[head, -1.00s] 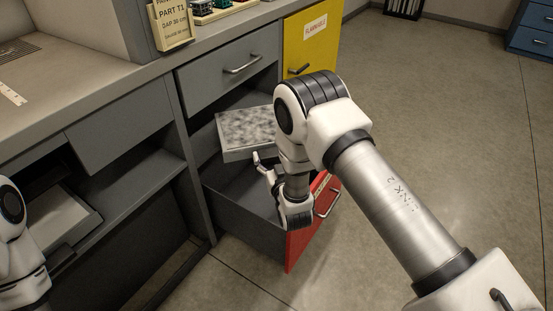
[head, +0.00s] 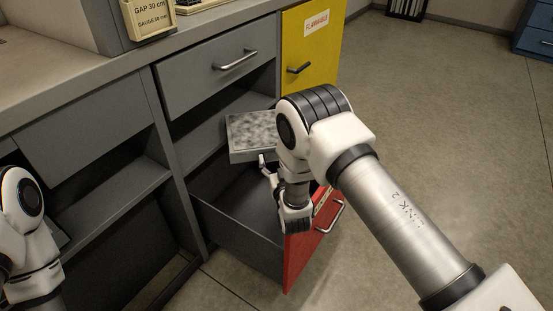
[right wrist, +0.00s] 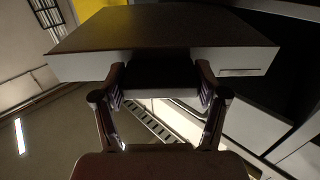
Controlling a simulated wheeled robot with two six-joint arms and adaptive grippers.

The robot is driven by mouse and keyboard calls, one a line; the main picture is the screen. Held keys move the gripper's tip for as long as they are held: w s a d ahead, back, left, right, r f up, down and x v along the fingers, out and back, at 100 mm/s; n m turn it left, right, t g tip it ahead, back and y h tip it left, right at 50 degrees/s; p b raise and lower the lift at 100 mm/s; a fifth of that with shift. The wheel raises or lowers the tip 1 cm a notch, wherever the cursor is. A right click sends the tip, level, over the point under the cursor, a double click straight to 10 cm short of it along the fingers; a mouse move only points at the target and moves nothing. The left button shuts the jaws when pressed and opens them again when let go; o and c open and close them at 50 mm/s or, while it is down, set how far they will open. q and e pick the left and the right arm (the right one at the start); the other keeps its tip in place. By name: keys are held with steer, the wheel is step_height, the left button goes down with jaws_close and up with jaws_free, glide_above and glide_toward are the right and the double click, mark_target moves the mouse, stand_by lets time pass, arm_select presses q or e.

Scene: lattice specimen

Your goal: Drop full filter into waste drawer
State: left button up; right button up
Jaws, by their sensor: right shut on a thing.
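The filter (head: 252,130), a flat square panel with a mottled grey face and pale sides, is held roughly level above the open waste drawer (head: 297,255), which has a red front and dark grey sides. My right gripper (head: 266,163) is shut on the filter's near edge. The right wrist view shows the filter (right wrist: 165,40) with both fingers (right wrist: 160,85) at its edge. My right forearm and wrist hide part of the drawer and of the filter's right side. My left arm shows at the lower left, but its gripper is out of frame.
A closed grey drawer (head: 215,75) is above and behind the filter. A yellow door marked flammable (head: 310,50) is beyond. The worktop (head: 60,85) runs along the left with a sign (head: 150,20). The floor (head: 440,130) at right is clear.

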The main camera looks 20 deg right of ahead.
steer(key=shift+r, duration=0.15)
steer(key=o, duration=1.2)
step_height(320, 180, up, 10)
